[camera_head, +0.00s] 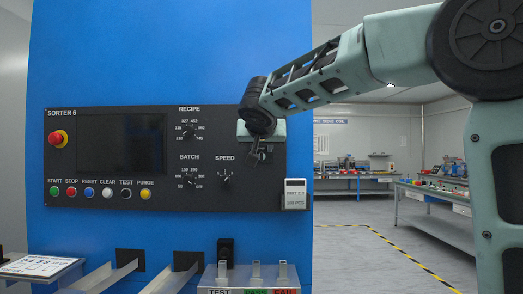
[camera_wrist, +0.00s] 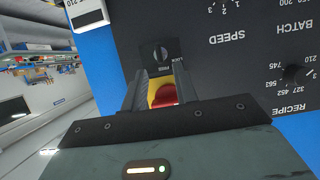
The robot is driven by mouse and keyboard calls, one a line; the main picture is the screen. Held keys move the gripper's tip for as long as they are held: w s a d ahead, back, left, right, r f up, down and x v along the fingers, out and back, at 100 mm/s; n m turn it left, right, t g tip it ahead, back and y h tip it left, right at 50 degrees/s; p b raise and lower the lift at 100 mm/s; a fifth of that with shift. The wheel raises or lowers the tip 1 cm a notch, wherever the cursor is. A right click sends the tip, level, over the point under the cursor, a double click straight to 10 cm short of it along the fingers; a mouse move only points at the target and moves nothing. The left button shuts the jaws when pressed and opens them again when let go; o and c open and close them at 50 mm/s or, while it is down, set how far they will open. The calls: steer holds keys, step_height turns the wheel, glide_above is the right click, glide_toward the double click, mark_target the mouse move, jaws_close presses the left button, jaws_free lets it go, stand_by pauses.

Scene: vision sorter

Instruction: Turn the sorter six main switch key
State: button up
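A yellow plate with a red knob (camera_wrist: 165,94), which looks like the main switch, shows between my fingers in the wrist view. A black plate with a round, slotted part (camera_wrist: 160,53) sits just beyond the fingertips. My gripper (camera_wrist: 163,68) points at the panel with its fingers apart; I see no clear grip on the red knob. In the head view my gripper (camera_head: 259,155) is in front of the right end of the sorter 6 panel (camera_head: 215,201) and hides the switch there. I cannot tell whether the fingers touch the panel.
The SPEED knob (camera_head: 225,179) and BATCH knob (camera_head: 191,178) are left of my gripper. A white label box (camera_head: 295,194) hangs at the panel's lower right corner. Open floor and benches lie to the right.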

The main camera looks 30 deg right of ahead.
steer(key=shift+p+x, duration=0.4)
steer(key=shift+x, duration=2.15)
jaws_close()
